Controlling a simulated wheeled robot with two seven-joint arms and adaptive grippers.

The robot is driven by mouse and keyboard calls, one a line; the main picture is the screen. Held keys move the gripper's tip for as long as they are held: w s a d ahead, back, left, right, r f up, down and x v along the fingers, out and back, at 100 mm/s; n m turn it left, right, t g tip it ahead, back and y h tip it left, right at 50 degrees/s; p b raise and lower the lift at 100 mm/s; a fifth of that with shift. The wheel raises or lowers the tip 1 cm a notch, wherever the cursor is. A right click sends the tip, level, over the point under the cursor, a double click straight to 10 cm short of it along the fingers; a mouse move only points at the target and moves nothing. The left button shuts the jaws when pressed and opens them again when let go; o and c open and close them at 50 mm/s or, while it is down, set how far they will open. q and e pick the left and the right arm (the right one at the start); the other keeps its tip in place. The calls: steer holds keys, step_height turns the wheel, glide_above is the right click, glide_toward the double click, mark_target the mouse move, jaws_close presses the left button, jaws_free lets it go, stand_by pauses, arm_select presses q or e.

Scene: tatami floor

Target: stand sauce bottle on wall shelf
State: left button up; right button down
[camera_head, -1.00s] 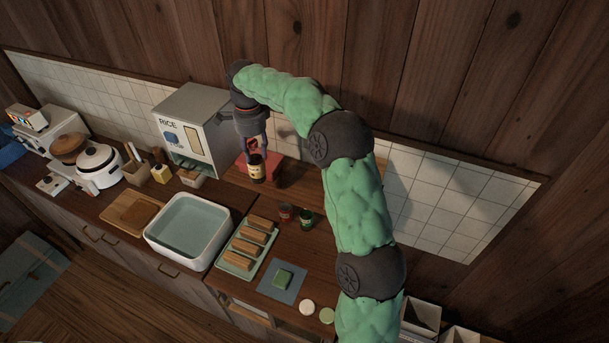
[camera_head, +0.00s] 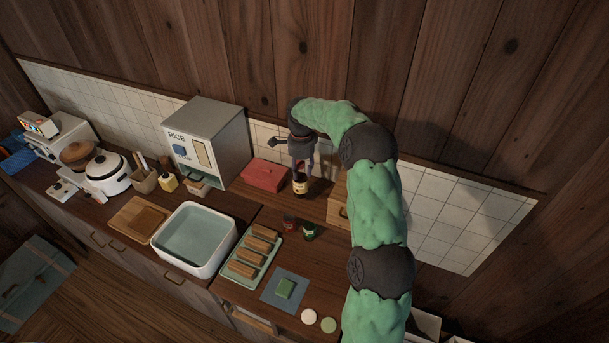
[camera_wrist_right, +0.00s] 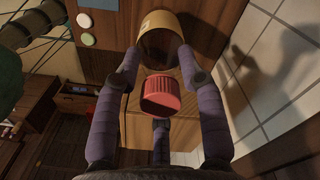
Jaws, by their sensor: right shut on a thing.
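The sauce bottle is dark with a pale label and a red cap; in the head view the bottle (camera_head: 300,187) is upright below my right gripper (camera_head: 301,168). In the wrist view the red cap (camera_wrist_right: 162,95) lies between the fingers of my right gripper (camera_wrist_right: 158,56), which are shut on the bottle. I cannot tell whether its base touches the counter. A light wooden piece (camera_head: 336,211), a box or possibly the shelf, stands right of the bottle, partly hidden by my arm. I cannot clearly identify the wall shelf. My left gripper is not in view.
A red box (camera_head: 263,175) and a rice dispenser (camera_head: 207,143) stand left of the bottle. Two small jars (camera_head: 309,231) stand in front. A tray of wooden-looking blocks (camera_head: 237,277) and a white basin (camera_head: 225,247) are nearer. The tiled wall (camera_head: 450,210) is behind.

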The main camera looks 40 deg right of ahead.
mark_target(305, 177)
steer(key=shift+s+d+f, duration=0.15)
steer(key=shift+d+f, duration=0.25)
steer(key=f+p, duration=0.2)
steer(key=f, duration=0.1)
steer(key=shift+d, duration=0.2)
steer(key=shift+f, duration=0.4)
steer(key=c, duration=0.8)
jaws_free()
steer(key=shift+o, duration=0.2)
